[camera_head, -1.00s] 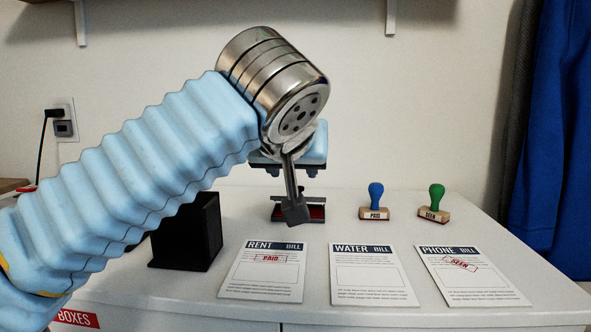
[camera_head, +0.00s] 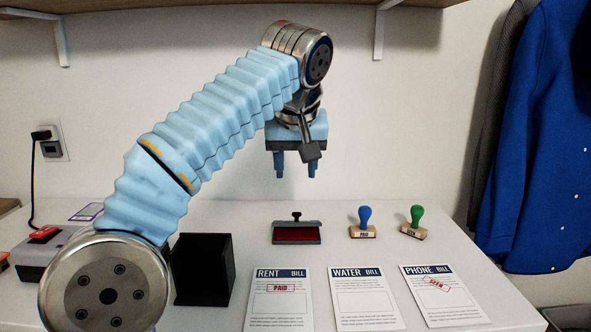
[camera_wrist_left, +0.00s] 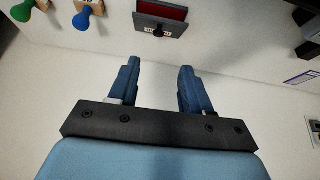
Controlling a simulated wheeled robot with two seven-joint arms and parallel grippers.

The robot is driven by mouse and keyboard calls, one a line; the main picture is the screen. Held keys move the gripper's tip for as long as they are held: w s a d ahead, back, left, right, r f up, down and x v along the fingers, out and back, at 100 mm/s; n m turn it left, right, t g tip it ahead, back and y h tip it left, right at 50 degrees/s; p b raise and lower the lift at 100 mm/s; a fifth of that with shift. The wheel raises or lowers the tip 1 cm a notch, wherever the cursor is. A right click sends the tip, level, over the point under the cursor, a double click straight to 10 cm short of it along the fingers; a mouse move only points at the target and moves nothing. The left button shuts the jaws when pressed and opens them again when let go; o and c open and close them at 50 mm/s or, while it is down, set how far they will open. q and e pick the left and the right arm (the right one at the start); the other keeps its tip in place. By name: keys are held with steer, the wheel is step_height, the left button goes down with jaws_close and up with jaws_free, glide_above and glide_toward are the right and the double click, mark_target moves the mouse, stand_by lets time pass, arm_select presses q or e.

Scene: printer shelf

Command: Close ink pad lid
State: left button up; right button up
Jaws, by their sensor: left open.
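The ink pad (camera_head: 297,236) sits at the back middle of the white table, its red pad exposed. Its grey lid (camera_head: 275,226) is open, tilted up at the back edge, with a dark knob (camera_head: 296,216) on it. The lid (camera_wrist_left: 174,29) and knob also show at the top of the left wrist view, with part of the red pad (camera_wrist_left: 163,11) beyond. My left gripper (camera_head: 296,172) is open and empty, above and apart from the ink pad, fingers pointing down. Its two fingers (camera_wrist_left: 159,68) are spread in the wrist view. My right gripper is out of view.
A blue-handled stamp (camera_head: 363,222) and a green-handled stamp (camera_head: 414,222) stand right of the ink pad. Rent (camera_head: 281,310), water (camera_head: 363,308) and phone (camera_head: 443,300) bills lie in front. A black open box (camera_head: 203,270) stands left. A shelf is overhead.

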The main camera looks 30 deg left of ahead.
arm_select(q)
steer(key=r, duration=0.2)
glide_toward(297, 221)
steer(key=shift+g+h, duration=0.3)
steer(key=shift+g, duration=0.1)
steer(key=w+f, duration=0.1)
steer(key=w+a+f, duration=0.1)
steer(key=f, duration=0.1)
steer(key=w+a+f, duration=0.1)
steer(key=f, duration=0.1)
steer(key=shift+w+a+f+p, duration=0.2)
steer(key=shift+w+f+p, duration=0.05)
steer(key=shift+w+p, duration=0.15)
steer(key=shift+c, duration=0.4)
jaws_close()
